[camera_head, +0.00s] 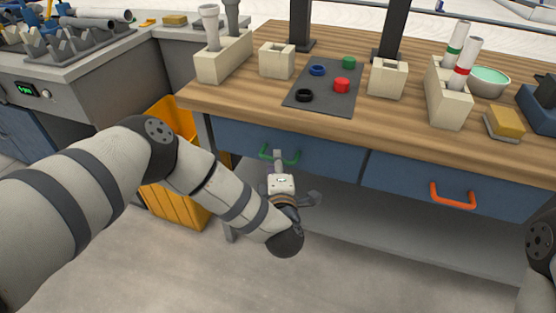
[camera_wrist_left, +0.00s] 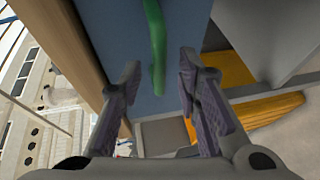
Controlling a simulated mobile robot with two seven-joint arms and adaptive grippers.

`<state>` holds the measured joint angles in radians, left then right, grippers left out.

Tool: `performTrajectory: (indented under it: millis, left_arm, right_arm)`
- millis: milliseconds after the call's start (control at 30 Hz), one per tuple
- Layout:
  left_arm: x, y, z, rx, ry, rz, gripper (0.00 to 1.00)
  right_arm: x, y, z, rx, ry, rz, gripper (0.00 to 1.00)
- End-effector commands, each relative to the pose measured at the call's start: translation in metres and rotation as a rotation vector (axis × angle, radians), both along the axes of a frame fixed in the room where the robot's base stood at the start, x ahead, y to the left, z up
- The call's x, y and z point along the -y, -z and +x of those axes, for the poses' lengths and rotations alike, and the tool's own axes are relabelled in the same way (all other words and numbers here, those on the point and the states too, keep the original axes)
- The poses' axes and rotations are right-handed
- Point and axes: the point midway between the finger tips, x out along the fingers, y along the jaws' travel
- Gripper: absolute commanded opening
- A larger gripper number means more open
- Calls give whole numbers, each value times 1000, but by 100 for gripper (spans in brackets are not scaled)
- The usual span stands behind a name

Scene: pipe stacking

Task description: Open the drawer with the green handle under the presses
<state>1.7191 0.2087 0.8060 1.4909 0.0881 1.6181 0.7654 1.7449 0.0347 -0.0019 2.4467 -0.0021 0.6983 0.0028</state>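The green handle (camera_head: 292,156) is on the front of the left blue drawer (camera_head: 240,139) under the wooden tabletop. The drawer appears closed. My left gripper (camera_head: 279,160) is at the handle, partly covering it in the head view. In the left wrist view, the gripper (camera_wrist_left: 158,78) is open, with one finger on each side of the green handle (camera_wrist_left: 156,45). Neither finger visibly touches the handle. My right gripper is out of view; only part of my right arm shows at the right edge.
A second blue drawer (camera_head: 400,180) with an orange handle (camera_head: 452,197) is to the right. A yellow bin (camera_head: 180,205) stands left of the table. On top are beige blocks, a grey mat (camera_head: 325,88) with coloured rings, and pipes. Below the drawers is a grey shelf (camera_head: 400,227).

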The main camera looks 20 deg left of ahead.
Motion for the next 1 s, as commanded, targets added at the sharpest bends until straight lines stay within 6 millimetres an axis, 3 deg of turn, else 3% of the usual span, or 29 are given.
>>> performTrajectory:
  millis: [200,433,600,1000]
  left_arm:
    - [-8,5,21,-1,0,2,31]
    - [-8,4,22,-1,1,2,31]
    - [-8,4,22,-1,1,2,0]
    - [-8,4,22,-1,3,2,0]
  right_arm:
    - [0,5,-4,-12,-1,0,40]
    - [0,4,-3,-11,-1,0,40]
    - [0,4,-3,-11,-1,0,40]
    - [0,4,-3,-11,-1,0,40]
